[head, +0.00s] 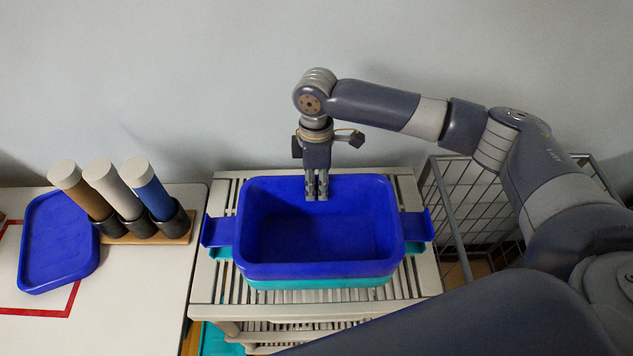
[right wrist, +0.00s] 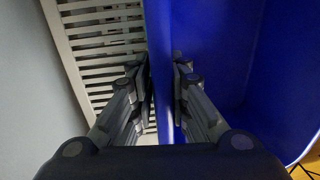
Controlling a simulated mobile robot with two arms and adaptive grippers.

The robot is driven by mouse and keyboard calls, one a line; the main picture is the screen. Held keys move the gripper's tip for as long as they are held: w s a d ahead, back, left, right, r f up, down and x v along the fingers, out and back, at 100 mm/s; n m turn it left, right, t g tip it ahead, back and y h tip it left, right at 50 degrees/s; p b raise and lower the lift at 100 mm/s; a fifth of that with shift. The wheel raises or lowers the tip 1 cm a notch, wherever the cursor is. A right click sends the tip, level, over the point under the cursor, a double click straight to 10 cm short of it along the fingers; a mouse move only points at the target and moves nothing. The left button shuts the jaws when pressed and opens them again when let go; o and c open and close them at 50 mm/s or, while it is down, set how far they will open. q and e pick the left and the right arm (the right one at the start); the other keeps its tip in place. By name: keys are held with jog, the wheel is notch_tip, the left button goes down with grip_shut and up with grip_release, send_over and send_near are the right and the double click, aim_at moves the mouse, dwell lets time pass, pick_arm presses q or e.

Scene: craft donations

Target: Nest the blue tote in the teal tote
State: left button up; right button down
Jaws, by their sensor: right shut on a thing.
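The blue tote (head: 320,268) sits upright inside or on the teal tote (head: 322,283), which shows as a band below the blue wall and at the handles. The teal tote stands on a slatted rack; most of it is hidden by the blue one. My right gripper (head: 317,192) points down at the far wall of the blue tote, its fingers on either side of that wall. In the right wrist view the fingers pinch the blue wall (right wrist: 163,60). The blue tote looks empty. My left gripper is not in view.
The slatted rack (head: 217,290) carries the totes. At left, a table (head: 140,262) holds a blue lid (head: 58,240) and several tubes in a black-cupped holder (head: 150,238). A wire basket (head: 470,215) stands right of the rack. A wall is close behind.

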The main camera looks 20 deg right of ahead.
jog(key=c, duration=1.5)
grip_release()
jog(key=shift+o, duration=0.2)
